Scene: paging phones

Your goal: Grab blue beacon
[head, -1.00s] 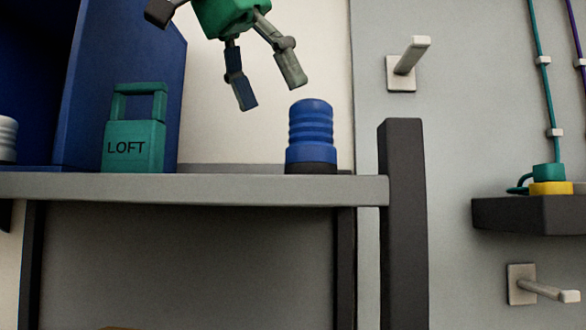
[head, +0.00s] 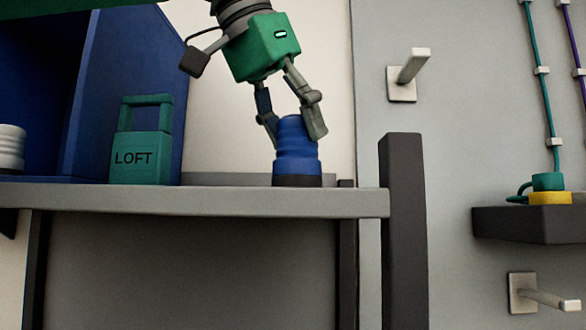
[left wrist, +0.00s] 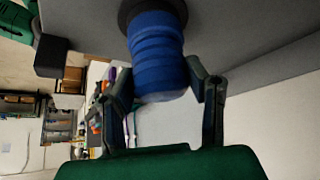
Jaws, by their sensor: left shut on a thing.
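The blue beacon (head: 297,160) is a ribbed blue cylinder on a dark base, standing upright on the grey shelf (head: 230,200) near its right end. My left gripper (head: 292,128) reaches down from above, with one finger on each side of the beacon's upper part, shut on it. In the left wrist view the beacon (left wrist: 157,50) sits between the two fingers (left wrist: 157,90), its dark base on the grey surface. My right gripper is not in view.
A green block marked LOFT (head: 140,150) stands left on the shelf beside a blue panel (head: 135,80). A dark post (head: 403,220) rises at the shelf's right end. A pale wall peg (head: 408,75) juts out at the upper right.

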